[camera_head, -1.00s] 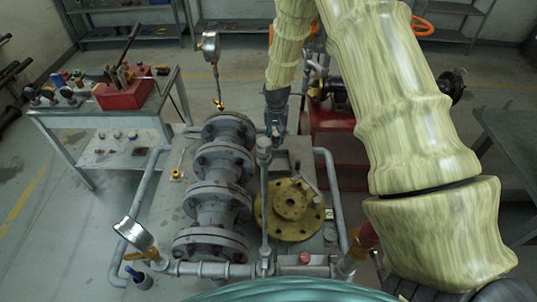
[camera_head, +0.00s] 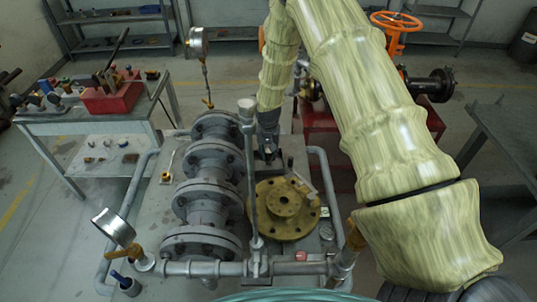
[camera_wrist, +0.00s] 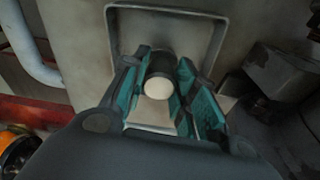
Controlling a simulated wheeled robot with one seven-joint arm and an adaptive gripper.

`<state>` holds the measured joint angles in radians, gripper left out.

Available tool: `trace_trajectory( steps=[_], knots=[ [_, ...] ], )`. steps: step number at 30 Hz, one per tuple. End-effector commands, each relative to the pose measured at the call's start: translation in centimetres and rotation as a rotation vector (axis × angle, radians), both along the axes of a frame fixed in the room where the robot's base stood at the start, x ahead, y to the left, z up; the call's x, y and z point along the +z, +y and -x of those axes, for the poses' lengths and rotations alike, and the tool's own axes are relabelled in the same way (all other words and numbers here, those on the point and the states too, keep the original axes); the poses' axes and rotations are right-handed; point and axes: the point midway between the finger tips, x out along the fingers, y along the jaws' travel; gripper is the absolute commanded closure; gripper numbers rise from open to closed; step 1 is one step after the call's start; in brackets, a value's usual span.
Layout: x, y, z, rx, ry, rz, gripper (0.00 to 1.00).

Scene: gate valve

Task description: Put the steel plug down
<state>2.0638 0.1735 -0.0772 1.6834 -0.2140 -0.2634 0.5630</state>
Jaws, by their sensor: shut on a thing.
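My gripper (camera_head: 268,154) is over the grey bench top (camera_head: 165,207), just behind the yellow flange (camera_head: 285,222). In the wrist view, my gripper (camera_wrist: 165,95) has its teal-padded fingers shut on the steel plug (camera_wrist: 158,88), a short cylinder with a pale round end and a dark body. The plug lies between the fingers, near a grey rectangular bar frame (camera_wrist: 165,9). In the head view the plug is too small and shaded to make out clearly. I cannot tell whether it touches the bench.
A flanged grey valve body (camera_head: 208,190) stands left of my gripper, with an upright grey rod (camera_head: 251,180) between them. A pressure gauge (camera_head: 114,227) and a pipe (camera_head: 200,268) are at the front. A side table (camera_head: 85,125) holds a red toolbox (camera_head: 112,98).

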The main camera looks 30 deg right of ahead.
Motion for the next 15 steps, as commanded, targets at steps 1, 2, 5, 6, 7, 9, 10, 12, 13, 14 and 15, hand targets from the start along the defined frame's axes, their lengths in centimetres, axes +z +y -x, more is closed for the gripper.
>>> trace_trajectory(
  steps=[1, 2, 5, 6, 7, 9, 10, 12, 13, 14, 15],
  knots=[
    [0.06, 0.01, -0.04, 0.0, 0.0, 0.0, 1.0],
    [0.06, 0.03, -0.09, 0.0, 0.0, 0.0, 1.0],
    [-0.03, 0.1, -0.24, 0.001, 0.001, 0.0, 1.0],
    [-0.11, 0.11, -0.27, 0.001, 0.001, 0.0, 1.0],
    [-0.2, 0.12, -0.27, 0.001, 0.001, 0.0, 1.0],
    [-0.38, 0.09, -0.25, 0.001, 0.001, 0.0, 1.0],
    [-0.29, 0.07, -0.23, 0.001, 0.002, 0.0, 0.66],
    [-0.28, 0.01, -0.19, 0.0, 0.002, 0.0, 0.53],
    [-0.27, 0.01, -0.18, 0.0, 0.002, 0.0, 0.49],
    [-0.27, 0.0, -0.18, 0.0, 0.002, 0.0, 0.49],
    [-0.26, 0.0, -0.18, 0.0, 0.002, 0.0, 0.49]
  ],
)
